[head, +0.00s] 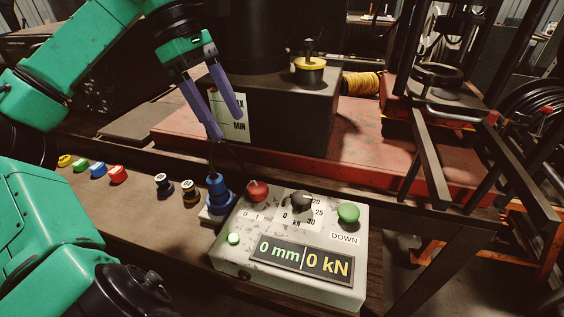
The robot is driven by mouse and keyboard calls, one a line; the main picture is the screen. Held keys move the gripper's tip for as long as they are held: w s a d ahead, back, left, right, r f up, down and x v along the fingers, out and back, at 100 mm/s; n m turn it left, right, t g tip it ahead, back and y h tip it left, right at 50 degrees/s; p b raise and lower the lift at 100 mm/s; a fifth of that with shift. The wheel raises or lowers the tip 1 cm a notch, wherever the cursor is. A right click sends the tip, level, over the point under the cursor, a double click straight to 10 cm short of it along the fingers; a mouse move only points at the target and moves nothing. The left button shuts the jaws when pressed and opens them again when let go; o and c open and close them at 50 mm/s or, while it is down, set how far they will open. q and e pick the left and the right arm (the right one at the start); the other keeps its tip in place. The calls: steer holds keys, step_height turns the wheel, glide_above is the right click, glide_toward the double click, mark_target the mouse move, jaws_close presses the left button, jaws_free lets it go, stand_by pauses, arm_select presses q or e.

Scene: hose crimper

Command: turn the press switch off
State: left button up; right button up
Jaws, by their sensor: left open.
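The white press control box (225,262) stands at the front of the bench. A red knob (257,190) sits at its upper left, above a "0 1" label; which mark it points to cannot be told. A black dial (299,201), a green knob (348,212) marked DOWN and a lit green button (233,239) are also on it. The display (303,262) reads 0 mm and 0 kN. My left gripper (229,128) has its purple fingers spread and empty, pointing down, above and behind the box and up-left of the red knob. My right gripper is out of view.
A blue plug (218,191) with a cable stands just left of the box, below my left gripper. Several coloured caps (118,174) lie along the bench to the left. A dark press tank (300,118) stands behind, and a metal frame (432,160) rises at the right.

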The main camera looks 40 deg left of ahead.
arm_select(q)
steer(key=b, duration=0.2)
glide_toward(256, 186)
steer(key=b+x, duration=0.1)
steer(key=x, duration=0.6)
steer(key=shift+w+d+f, duration=0.1)
steer(key=shift+f, duration=0.3)
steer(key=shift+d+f, duration=0.3)
steer(key=shift+f, duration=0.2)
jaws_close()
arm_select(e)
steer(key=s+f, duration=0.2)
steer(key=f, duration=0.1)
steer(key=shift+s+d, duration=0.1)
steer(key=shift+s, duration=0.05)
